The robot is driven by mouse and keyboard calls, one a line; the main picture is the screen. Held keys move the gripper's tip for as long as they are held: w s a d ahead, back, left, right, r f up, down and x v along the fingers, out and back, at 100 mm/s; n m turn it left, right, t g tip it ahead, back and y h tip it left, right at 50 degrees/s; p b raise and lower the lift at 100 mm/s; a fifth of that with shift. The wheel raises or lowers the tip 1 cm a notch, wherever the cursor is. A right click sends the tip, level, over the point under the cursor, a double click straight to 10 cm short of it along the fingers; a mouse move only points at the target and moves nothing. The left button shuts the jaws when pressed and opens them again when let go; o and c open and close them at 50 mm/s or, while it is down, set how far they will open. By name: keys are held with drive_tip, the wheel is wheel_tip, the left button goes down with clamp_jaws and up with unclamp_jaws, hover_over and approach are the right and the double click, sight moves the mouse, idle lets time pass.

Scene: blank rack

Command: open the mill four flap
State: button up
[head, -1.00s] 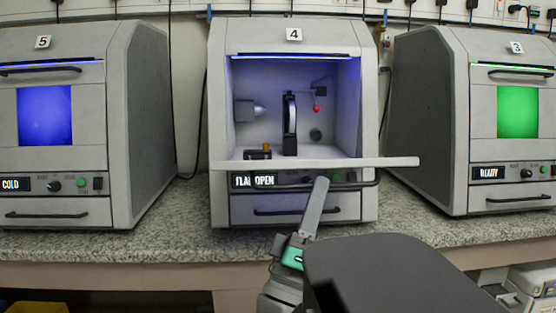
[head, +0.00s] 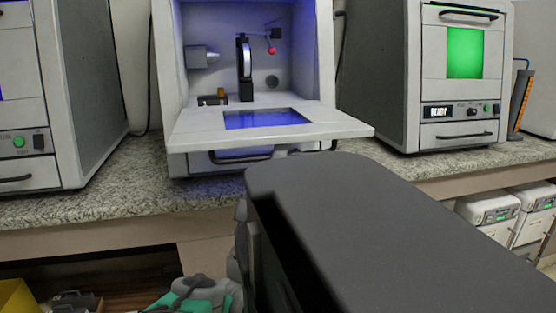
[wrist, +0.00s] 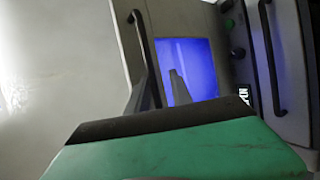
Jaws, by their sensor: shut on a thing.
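Mill four (head: 328,60) stands on the bench, its chamber open. Its pale flap (head: 340,125) is swung down and reaches out toward me, its inner face and blue-lit window (head: 262,119) showing. The flap's dark bar handle (head: 240,157) hangs below its front edge; the wrist view shows a dark bar handle (wrist: 141,35) beside the blue window. My gripper (wrist: 160,80) is shut on the handle, one finger to each side; the exact contact is hard to see. In the head view my arm hides the gripper.
A grey mill with a green window (head: 465,53) stands right, another mill (head: 80,80) left. The speckled bench top (head: 375,165) has a front edge below the flap. White boxes (head: 490,207) sit under the bench at right. Inside the chamber is a dark upright disc (head: 244,62).

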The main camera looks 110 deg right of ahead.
drive_tip(key=o, duration=0.3)
drive_tip(key=shift+w+r, duration=0.1)
drive_tip(key=shift+r, duration=0.1)
drive_tip(key=shift+r, duration=0.2)
drive_tip(key=shift+f, duration=0.1)
drive_tip(key=shift+w+a+f+b, duration=0.1)
drive_tip(key=shift+a+f+b, duration=0.1)
drive_tip(key=shift+f+b, duration=0.15)
drive_tip(key=b+v, duration=0.3)
drive_tip(key=v, duration=0.4)
drive_tip(key=shift+f+b, duration=0.1)
drive_tip(key=shift+b, duration=0.25)
